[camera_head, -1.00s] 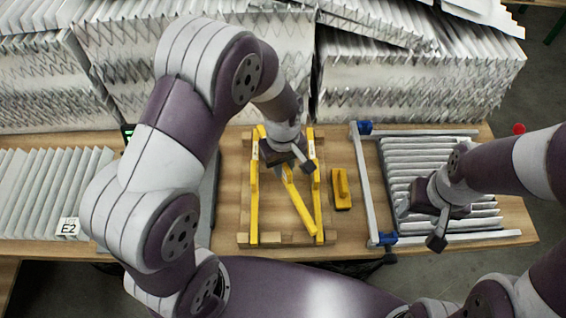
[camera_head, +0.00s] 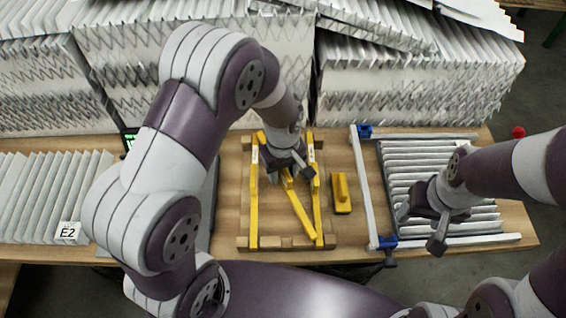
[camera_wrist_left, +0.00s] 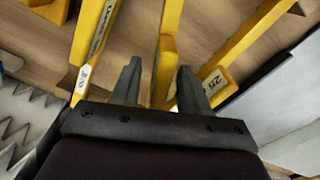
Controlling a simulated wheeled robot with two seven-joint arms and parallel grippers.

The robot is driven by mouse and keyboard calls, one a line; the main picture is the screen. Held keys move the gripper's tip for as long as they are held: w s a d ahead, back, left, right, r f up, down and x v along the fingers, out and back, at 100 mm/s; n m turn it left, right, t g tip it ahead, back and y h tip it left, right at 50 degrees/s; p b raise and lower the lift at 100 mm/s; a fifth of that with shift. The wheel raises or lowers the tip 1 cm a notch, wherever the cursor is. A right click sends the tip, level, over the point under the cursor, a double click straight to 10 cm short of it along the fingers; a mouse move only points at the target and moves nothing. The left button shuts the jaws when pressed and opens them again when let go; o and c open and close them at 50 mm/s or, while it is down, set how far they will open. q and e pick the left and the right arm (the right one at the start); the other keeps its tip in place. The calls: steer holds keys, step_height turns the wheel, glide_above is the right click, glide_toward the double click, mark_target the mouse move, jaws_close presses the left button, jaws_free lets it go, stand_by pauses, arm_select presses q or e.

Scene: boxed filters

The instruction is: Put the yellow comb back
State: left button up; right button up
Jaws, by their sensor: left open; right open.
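Three long yellow bars lie at a wooden rack (camera_head: 285,241) in the head view: a left bar (camera_head: 253,205), a right bar (camera_head: 317,205) and a slanted middle bar (camera_head: 302,217), the comb-like piece out of line. My left gripper (camera_head: 290,175) is open over the upper part of the slanted bar and hides its far end. In the left wrist view the open fingers (camera_wrist_left: 158,85) stand either side of the middle bar (camera_wrist_left: 168,40); contact cannot be told. Labelled bars show left (camera_wrist_left: 92,40) and right (camera_wrist_left: 240,55). My right gripper (camera_head: 425,220) is open and empty over the pleated filter.
A small yellow block with a handle (camera_head: 342,193) lies right of the rack. A grey clamp frame (camera_head: 364,190) surrounds a pleated filter (camera_head: 420,160). Filter stacks (camera_head: 420,90) close off the back. More pleats and an E2 tag (camera_head: 68,232) are at left.

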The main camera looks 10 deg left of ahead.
arm_select(q)
step_height(320, 180, up, 12)
steer(key=shift+f+b, duration=0.25)
steer(key=shift+b, duration=0.6)
steer(key=shift+s+a+r, duration=0.1)
steer(key=shift+a+r, duration=0.05)
steer(key=shift+r, duration=0.1)
steer(key=s+a+f+m+t, duration=0.1)
steer(key=s+a+f+m, duration=0.2)
steer(key=s+a+m, duration=0.3)
steer(key=s+m, duration=0.1)
steer(key=s, duration=0.2)
steer(key=shift+a+m, duration=0.25)
steer(key=shift+m, duration=0.15)
steer(key=shift+w, duration=0.15)
